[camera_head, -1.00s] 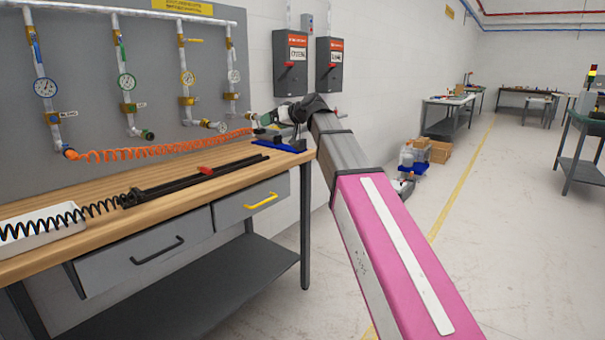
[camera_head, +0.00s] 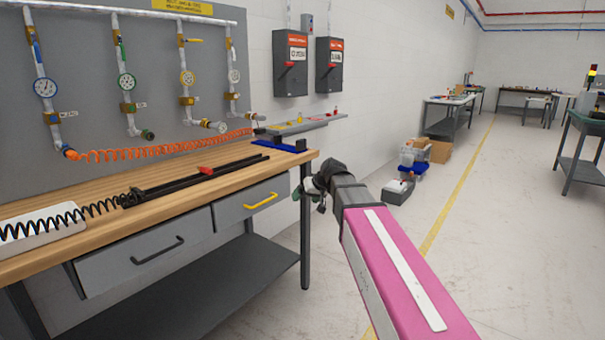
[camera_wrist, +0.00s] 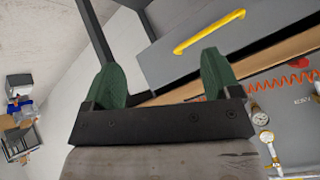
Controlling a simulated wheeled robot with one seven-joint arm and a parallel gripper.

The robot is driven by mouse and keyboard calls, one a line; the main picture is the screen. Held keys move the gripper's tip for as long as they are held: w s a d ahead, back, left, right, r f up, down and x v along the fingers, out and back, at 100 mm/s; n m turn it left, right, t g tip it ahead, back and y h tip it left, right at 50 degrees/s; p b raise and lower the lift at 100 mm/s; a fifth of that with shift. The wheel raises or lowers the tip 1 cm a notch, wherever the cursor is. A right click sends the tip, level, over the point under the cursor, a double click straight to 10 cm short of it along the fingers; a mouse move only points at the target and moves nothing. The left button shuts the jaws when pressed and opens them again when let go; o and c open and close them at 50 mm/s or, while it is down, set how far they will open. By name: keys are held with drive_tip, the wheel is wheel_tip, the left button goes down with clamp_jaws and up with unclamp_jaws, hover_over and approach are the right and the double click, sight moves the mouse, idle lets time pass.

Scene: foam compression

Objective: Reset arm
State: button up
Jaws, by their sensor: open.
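My gripper (camera_head: 311,193) hangs off the right end of the workbench, beside its front corner leg, at the end of my pink and grey arm. In the wrist view the two green fingertips of my gripper (camera_wrist: 162,75) stand wide apart with nothing between them. The wooden workbench (camera_head: 150,205) is on the left, and its edge and grey drawer with a yellow handle (camera_wrist: 210,32) show beyond the fingers in the wrist view.
A black rail with a red part (camera_head: 205,170) and a blue item (camera_head: 280,146) lie on the bench. A wall shelf (camera_head: 318,124) holds small coloured items. Bins and boxes (camera_head: 415,165) stand on the floor behind my arm. The floor to the right is open.

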drive_tip(key=s+d+f+m+g+h, duration=0.1)
drive_tip(key=s+d+f+h, duration=0.1)
drive_tip(key=s+d+f, duration=0.4)
drive_tip(key=s+d+f+m+g+h, duration=0.2)
drive_tip(key=s+d+f, duration=0.3)
drive_tip(key=s+f, duration=0.3)
drive_tip(key=s+d+f+m+g+h, duration=0.1)
drive_tip(key=s+d+f, duration=0.5)
drive_tip(key=f, duration=0.7)
drive_tip(key=shift+s+d+f+m+g+h, duration=0.3)
drive_tip(key=shift+s+g+h, duration=0.35)
drive_tip(key=shift+s, duration=0.25)
